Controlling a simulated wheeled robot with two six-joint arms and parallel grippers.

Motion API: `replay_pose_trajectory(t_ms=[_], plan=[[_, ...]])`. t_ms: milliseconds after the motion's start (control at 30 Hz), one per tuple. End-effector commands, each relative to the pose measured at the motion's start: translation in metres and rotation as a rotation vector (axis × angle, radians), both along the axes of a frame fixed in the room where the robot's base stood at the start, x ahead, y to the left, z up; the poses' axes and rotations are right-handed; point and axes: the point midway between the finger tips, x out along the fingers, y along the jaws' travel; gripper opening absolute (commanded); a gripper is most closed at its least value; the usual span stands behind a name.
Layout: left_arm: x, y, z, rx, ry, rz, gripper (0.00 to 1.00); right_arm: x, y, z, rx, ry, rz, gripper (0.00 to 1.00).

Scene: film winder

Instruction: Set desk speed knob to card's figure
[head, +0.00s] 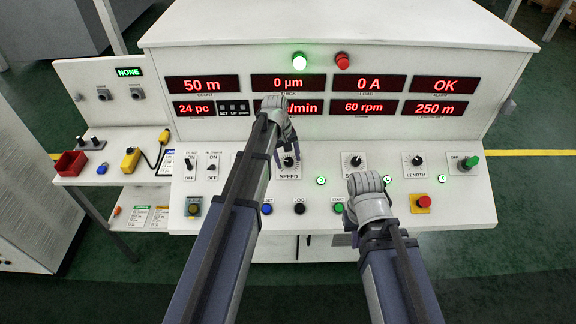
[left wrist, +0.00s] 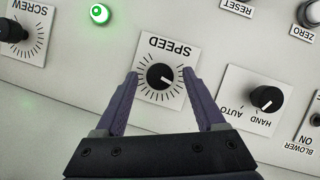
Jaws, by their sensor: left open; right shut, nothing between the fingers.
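The black SPEED knob (head: 288,161) sits on the sloping desk panel, largely behind my left gripper in the head view. In the left wrist view the SPEED knob (left wrist: 160,77) is clear on its white dial plate, its white mark toward the right and slightly down. My left gripper (left wrist: 163,88) is open, one finger to each side of the knob, with gaps between fingers and knob. It also shows in the head view (head: 287,148). My right gripper (head: 367,185) is shut and empty over the panel's right half. White cards (head: 138,215) lie at the left; their figures are unreadable.
A HAND/AUTO knob (left wrist: 266,99) and a SCREW knob (left wrist: 12,30) flank the dial. My left arm hides part of the m/min display (head: 311,107). A red emergency button (head: 424,201) is right of my right gripper. A red bin (head: 70,163) stands far left.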

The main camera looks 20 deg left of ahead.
Motion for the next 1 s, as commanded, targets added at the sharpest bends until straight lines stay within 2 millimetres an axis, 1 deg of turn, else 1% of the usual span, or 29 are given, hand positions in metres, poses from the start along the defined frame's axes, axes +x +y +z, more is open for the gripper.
replay_pose_trajectory(t_ms=[33, 300, 333, 900, 967, 1000], plan=[[0.0005, -0.0005, -0.0052, 0.0, 0.0, 0.0, 0.72, 0.0001, 0.0, -0.0052, 0.0, 0.0, 0.0, 0.0], [0.0005, -0.0008, -0.0043, 0.0, 0.0, 0.0, 0.72, 0.0, 0.0, -0.0043, 0.0, 0.0, -0.001, 0.0], [0.0005, -0.0008, -0.0043, 0.0, 0.0, 0.0, 0.71, 0.0, 0.0, -0.0043, 0.0, 0.0, -0.001, 0.0], [0.0005, -0.0007, -0.0044, 0.0, 0.0, 0.0, 0.07, 0.0, 0.0, -0.0044, 0.0, 0.0, -0.001, 0.0], [0.0004, -0.0006, -0.0044, 0.0, 0.0, 0.0, 0.0, 0.0, 0.0, -0.0044, 0.0, 0.0, -0.001, 0.0], [0.0004, -0.0006, -0.0044, 0.0, 0.0, 0.0, 0.0, 0.0, 0.0, -0.0044, 0.0, 0.0, -0.001, 0.0]])
